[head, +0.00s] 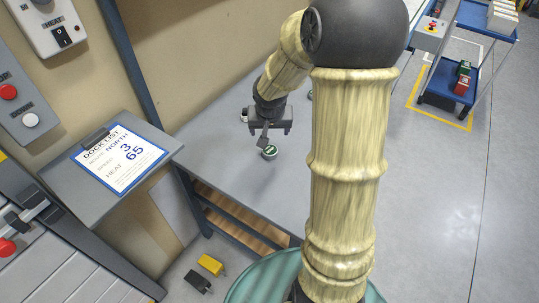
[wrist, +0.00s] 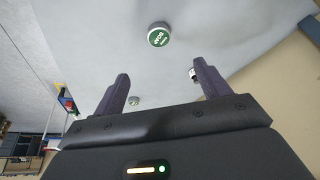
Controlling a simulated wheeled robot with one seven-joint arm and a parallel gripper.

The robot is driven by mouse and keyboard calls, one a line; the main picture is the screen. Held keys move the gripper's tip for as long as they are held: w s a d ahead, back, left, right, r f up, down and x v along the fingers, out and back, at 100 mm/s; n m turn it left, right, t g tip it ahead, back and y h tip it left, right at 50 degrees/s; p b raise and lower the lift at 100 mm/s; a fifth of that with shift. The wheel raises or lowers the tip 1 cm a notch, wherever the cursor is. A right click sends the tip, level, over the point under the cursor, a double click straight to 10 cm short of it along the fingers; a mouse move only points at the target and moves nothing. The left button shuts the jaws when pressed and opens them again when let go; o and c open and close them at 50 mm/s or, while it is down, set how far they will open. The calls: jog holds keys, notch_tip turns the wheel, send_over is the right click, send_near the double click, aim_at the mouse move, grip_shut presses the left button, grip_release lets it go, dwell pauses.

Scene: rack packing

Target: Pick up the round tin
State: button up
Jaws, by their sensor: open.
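A round tin (head: 270,151) with a green lid and pale lettering stands on the grey table, just in front of my gripper in the head view. In the wrist view the tin (wrist: 160,36) shows ahead of the fingers, between their lines and apart from them. My gripper (head: 272,136) is open and empty above the table. In the wrist view its two dark fingers (wrist: 161,88) stand wide apart with nothing between the tips.
The grey table (head: 215,160) is mostly clear. A small item (head: 244,115) stands behind my gripper; the wrist view shows two small items, one pale (wrist: 133,101) and one dark and white (wrist: 194,75). A wall (head: 190,60) borders the table. A blue cart (head: 465,60) stands far right.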

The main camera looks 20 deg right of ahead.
jog(key=b, duration=0.3)
send_over(270, 150)
jog(key=s+a, duration=0.1)
jog(key=s, duration=0.1)
notch_tip(270, 150, down, 11)
jog(key=shift+s+f, duration=0.1)
jog(key=shift+f, duration=0.05)
jog(key=b+x, duration=0.1)
jog(key=x, duration=0.4)
jog(key=shift+f, duration=0.15)
jog(key=c, duration=1.1)
jog(key=shift+o, duration=0.2)
notch_tip(270, 150, up, 10)
jog(key=p, duration=0.3)
jog(key=shift+p, duration=0.4)
